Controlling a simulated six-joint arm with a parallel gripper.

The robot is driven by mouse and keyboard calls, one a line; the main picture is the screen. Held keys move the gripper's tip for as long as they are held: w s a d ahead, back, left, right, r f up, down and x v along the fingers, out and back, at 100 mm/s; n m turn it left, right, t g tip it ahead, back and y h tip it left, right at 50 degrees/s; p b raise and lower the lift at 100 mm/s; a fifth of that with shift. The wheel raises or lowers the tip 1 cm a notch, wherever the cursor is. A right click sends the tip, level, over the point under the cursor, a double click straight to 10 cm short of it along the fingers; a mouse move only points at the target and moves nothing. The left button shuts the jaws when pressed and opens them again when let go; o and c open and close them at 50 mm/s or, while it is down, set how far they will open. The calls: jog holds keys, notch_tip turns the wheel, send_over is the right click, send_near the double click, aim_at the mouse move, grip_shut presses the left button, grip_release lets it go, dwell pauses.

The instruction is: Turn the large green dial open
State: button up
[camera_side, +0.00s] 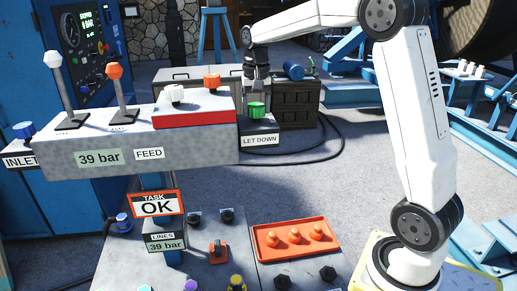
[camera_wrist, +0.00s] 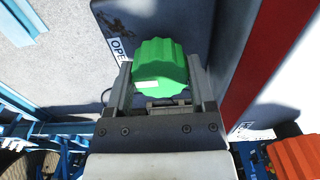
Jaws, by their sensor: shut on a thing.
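The large green dial (camera_wrist: 158,70) sits between the two fingers of my gripper (camera_wrist: 160,90) in the wrist view, with a finger on each side of it. The dial has ridged sides and a white mark near its lower edge. A label beginning "OPE" shows beside it, the rest hidden. In the side view the green dial (camera_side: 257,109) stands on a block labelled "LET DOWN" (camera_side: 260,140). My gripper (camera_side: 257,95) is above it, pointing down and shut on it.
An orange knob (camera_side: 212,81) and a white knob (camera_side: 175,93) stand on the panel left of the dial. Two levers (camera_side: 117,85) rise further left. A sign reads "TASK OK" (camera_side: 156,204). An orange tray (camera_side: 297,254) with pegs lies in front.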

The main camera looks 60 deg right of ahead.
aim_at(256, 105)
dwell(0.4)
jog(key=o, duration=1.2)
jog(key=shift+r, duration=3.95)
